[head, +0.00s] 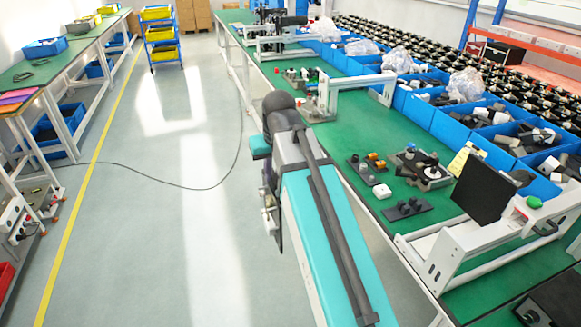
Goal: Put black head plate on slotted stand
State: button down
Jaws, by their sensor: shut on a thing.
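A flat black plate with dark knobs (407,209) lies on the green bench top, near its left edge. A similar dark plate with knobs (361,170) lies farther back. I cannot tell which is the black head plate. A grey stand-like block with dark and white knobs (424,170) sits to their right; whether it is the slotted stand is unclear. My teal and grey arm crosses the middle foreground, left of the bench, with its dark elbow at the top. My gripper does not show clearly; the far part of the arm is hidden behind the nearer link.
A white frame with a black screen (485,187) stands at the bench's near right. Blue bins (462,128) line the bench's back. The aisle floor at left is open, crossed by a dark cable (150,176).

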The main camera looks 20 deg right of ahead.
jog(key=shift+s+a+f, duration=0.1)
jog(key=shift+a+f, duration=0.1)
jog(key=shift+a, duration=0.5)
jog(key=shift+a+f, duration=0.15)
jog(key=shift+a, duration=0.5)
